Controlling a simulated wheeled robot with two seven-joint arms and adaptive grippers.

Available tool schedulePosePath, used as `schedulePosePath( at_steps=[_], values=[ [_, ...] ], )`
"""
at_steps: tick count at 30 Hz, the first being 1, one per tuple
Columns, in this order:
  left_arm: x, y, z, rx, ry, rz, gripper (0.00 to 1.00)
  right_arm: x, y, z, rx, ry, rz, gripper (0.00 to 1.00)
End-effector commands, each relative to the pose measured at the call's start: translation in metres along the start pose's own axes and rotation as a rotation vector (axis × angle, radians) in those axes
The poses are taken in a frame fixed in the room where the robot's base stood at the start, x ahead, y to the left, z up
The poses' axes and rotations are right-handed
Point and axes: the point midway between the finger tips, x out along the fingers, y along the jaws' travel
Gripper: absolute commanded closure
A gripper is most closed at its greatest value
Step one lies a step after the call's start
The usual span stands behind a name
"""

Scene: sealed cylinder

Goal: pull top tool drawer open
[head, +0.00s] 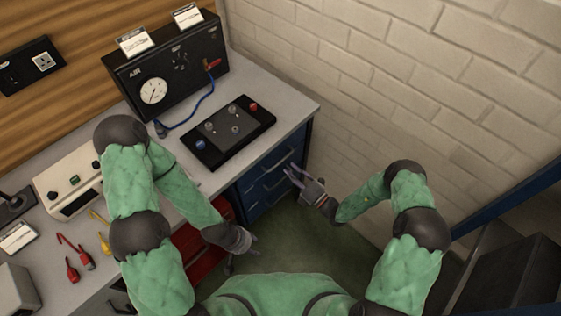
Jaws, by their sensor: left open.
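The blue tool drawers (259,190) are stacked under the right end of the bench, with bar handles on their fronts. The top drawer (262,173) looks closed, flush with the cabinet. My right gripper (291,174) is at the right part of the drawer fronts, close to the upper handles. Its thin fingers point toward the drawers. I cannot tell whether they touch a handle or how far apart they are. My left gripper (241,262) is open and low beside the bench's front edge, by the red cabinet (195,249), away from the blue drawers.
The grey bench top (292,116) carries a black gauge panel (172,65), a black tray-like fixture (229,130), a cream box and hand tools. A white brick wall (420,75) stands to the right. Green floor (312,233) is clear before the drawers. A dark stepped object (505,265) stands at right.

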Motion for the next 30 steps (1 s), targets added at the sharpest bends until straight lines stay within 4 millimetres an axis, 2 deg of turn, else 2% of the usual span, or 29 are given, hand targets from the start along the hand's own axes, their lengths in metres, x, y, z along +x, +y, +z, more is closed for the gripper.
schedulePosePath(
  at_steps=[3, 9, 15, 23, 24, 27, 30],
  values=[
    [0.003, -0.001, 0.000, 0.000, 0.000, 0.000, 0.52, 0.023, -0.001, -0.002, -0.001, 0.006, 0.000, 0.71],
    [0.006, -0.002, 0.000, 0.000, 0.000, 0.000, 0.52, 0.050, 0.000, -0.001, -0.002, 0.004, 0.001, 0.71],
    [0.007, -0.003, 0.000, 0.000, 0.000, 0.000, 0.52, 0.062, 0.000, -0.001, 0.000, 0.002, -0.001, 0.71],
    [0.007, -0.002, 0.000, 0.000, 0.000, 0.000, 0.52, 0.063, 0.000, -0.001, 0.000, 0.001, -0.001, 0.71],
    [0.007, -0.002, 0.000, 0.000, 0.000, 0.000, 0.52, 0.063, 0.000, -0.001, 0.000, 0.001, -0.001, 0.74],
    [0.007, -0.003, 0.000, 0.000, 0.000, 0.000, 0.52, 0.063, 0.000, -0.001, 0.000, 0.002, -0.001, 1.00],
    [0.007, -0.003, 0.000, 0.000, 0.000, 0.000, 0.52, 0.063, 0.000, -0.001, 0.000, 0.002, -0.001, 1.00]
  ],
)
